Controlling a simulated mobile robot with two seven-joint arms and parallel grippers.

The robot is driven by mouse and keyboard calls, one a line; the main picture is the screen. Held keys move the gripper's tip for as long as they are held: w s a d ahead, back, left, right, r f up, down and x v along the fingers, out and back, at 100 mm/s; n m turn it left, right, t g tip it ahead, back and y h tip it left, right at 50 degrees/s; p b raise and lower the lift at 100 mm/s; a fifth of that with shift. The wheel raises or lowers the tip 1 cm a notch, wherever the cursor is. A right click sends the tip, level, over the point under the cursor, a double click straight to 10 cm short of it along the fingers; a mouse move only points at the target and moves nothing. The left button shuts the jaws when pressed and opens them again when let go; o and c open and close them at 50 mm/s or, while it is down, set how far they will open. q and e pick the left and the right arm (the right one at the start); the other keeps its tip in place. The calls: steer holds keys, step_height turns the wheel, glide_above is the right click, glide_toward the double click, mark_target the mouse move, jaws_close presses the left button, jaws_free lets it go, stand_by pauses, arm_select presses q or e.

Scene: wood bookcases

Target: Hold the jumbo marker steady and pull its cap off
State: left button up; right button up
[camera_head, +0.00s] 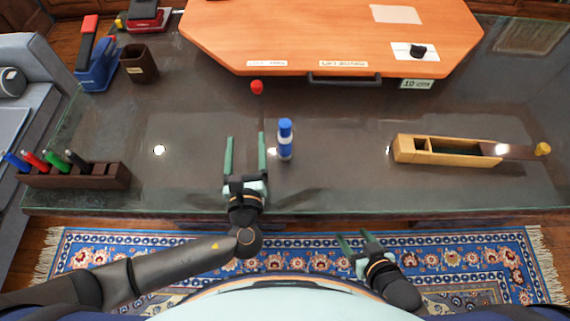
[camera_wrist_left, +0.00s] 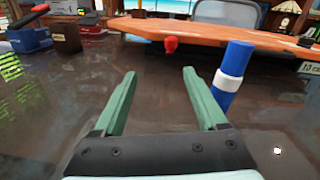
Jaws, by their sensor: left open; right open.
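The jumbo marker (camera_head: 285,145) stands upright on the dark glass-topped desk, with a blue body, a white band and a blue cap (camera_head: 285,125) on top. It also shows in the left wrist view (camera_wrist_left: 223,95), to the right of the fingers. My left gripper (camera_head: 245,138) is open and empty over the desk, just left of the marker and apart from it. Its two green fingers point away from me. My right gripper (camera_head: 358,237) is open and empty in front of the desk's near edge, over the rug, below and right of the marker.
An orange wooden board (camera_head: 330,35) with a handle lies at the back, with a small red knob (camera_head: 257,87) near it. A dark rack (camera_head: 75,177) of pens stands at the left. A wooden box (camera_head: 447,150) lies at the right. The desk around the marker is clear.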

mark_target(285, 122)
arm_select(q)
steer(key=s+d+m, duration=0.1)
steer(key=s+d, duration=0.1)
steer(key=s+d+r, duration=0.1)
steer(key=s+d, duration=0.1)
steer(key=d, duration=0.1)
steer(key=s+d+m+h, duration=0.1)
steer(key=s+d, duration=0.1)
steer(key=d, duration=0.1)
steer(key=shift+d+r+m, duration=0.25)
steer(key=shift+r+m, duration=0.05)
steer(key=shift+r, duration=0.05)
steer(key=w, duration=1.1)
steer(key=shift+w, duration=0.35)
jaws_close()
stand_by(0.3)
